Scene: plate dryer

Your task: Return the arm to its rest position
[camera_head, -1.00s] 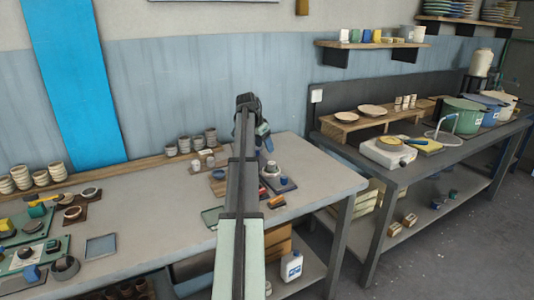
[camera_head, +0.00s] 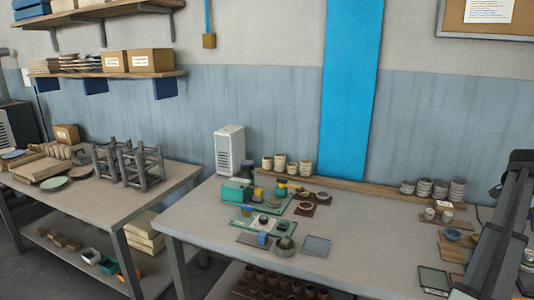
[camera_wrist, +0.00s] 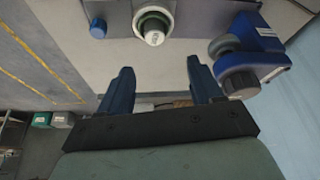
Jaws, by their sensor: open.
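My gripper (camera_wrist: 161,78) shows in the wrist view, with its two dark blue fingers spread apart and nothing between them. It is over the worktable, near a dark grey tray (camera_wrist: 200,20) at the top of that view. In the head view my arm runs along the right edge, over the right part of the worktable (camera_head: 365,245). The gripper itself cannot be made out there.
A white and green round piece (camera_wrist: 154,27) and a small blue piece (camera_wrist: 98,28) are by the tray. A blue device with a dark knob (camera_wrist: 250,58) stands right of the fingers. Dark wooden racks (camera_head: 130,163) stand on the left table. The table's middle is mostly clear.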

